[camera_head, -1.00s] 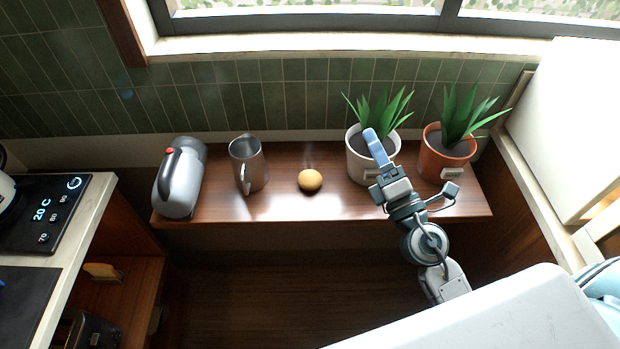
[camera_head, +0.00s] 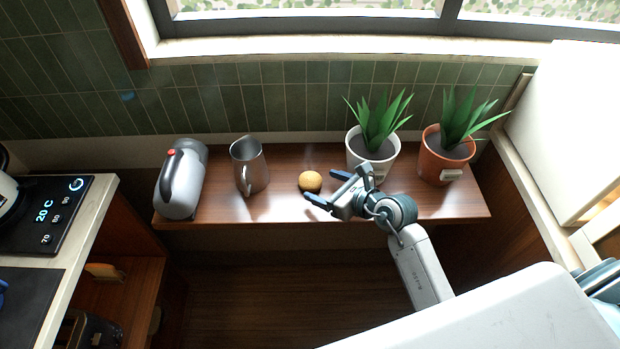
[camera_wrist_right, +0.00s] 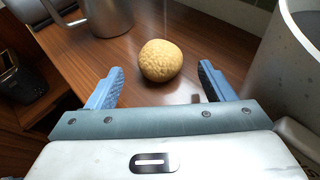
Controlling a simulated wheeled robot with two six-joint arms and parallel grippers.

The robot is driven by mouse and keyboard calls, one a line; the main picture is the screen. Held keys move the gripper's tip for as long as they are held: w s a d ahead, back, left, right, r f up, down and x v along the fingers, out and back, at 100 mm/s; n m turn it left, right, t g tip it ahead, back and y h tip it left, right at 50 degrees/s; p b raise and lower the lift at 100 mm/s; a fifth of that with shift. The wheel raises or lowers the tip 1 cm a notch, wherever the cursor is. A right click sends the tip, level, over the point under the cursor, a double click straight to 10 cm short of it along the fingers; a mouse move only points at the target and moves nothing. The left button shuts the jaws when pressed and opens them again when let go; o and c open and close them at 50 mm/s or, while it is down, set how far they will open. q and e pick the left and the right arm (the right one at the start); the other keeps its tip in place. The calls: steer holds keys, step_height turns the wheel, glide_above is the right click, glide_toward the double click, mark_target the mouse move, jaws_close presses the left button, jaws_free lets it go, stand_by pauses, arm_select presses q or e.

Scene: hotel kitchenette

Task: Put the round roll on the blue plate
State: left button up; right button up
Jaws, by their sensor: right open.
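The round roll (camera_head: 310,181) is golden brown and sits on the brown wooden shelf, between the metal pitcher and the white plant pot. My right gripper (camera_head: 325,188) is open, with its blue fingers pointing left toward the roll. In the right wrist view the roll (camera_wrist_right: 161,60) lies ahead of the gap between the two open fingers (camera_wrist_right: 158,88), and the jaws hold nothing. My left gripper is not in view.
A metal pitcher (camera_head: 249,165) and a grey kettle-like appliance (camera_head: 182,182) stand left of the roll. A white pot (camera_head: 371,165) and a terracotta pot (camera_head: 444,163) with plants stand right. The wooden shelf (camera_head: 280,205) has a bare front strip.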

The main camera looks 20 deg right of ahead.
mark_target(317, 182)
steer(key=p+x, duration=0.2)
steer(key=x, duration=0.3)
steer(key=shift+w+a+r, duration=0.15)
steer(key=shift+w, duration=0.05)
steer(key=shift+w+a, duration=0.1)
steer(key=shift+w, duration=0.05)
steer(key=c, duration=1)
steer(key=shift+c, duration=0.2)
